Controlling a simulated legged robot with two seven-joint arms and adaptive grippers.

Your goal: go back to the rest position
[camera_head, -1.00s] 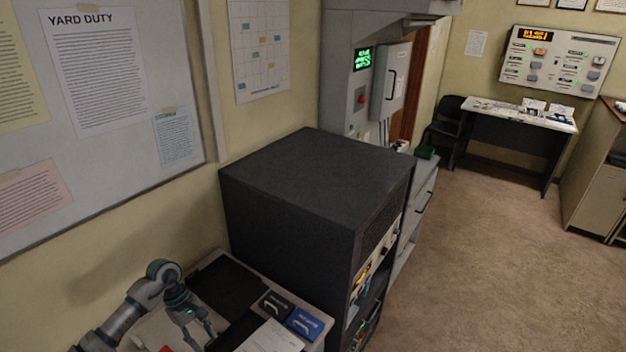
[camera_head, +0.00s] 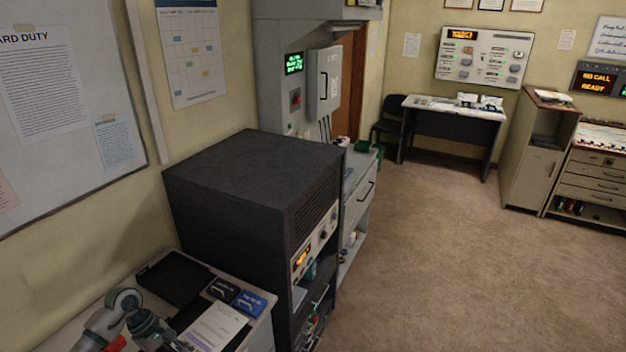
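My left gripper (camera_head: 165,343) shows at the bottom left, over the white desk (camera_head: 258,322) beside the dark rack cabinet. It points down, partly cut off by the lower edge of the picture, and I cannot tell whether its fingers are apart. My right gripper is not in view.
On the desk are a black tray (camera_head: 175,279), a black box (camera_head: 222,289), a blue box (camera_head: 249,302) and a paper sheet (camera_head: 216,328). The dark rack cabinet (camera_head: 250,170) stands close on the right. Open carpet (camera_head: 430,240) lies beyond it. A far desk (camera_head: 450,112) stands at the back wall.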

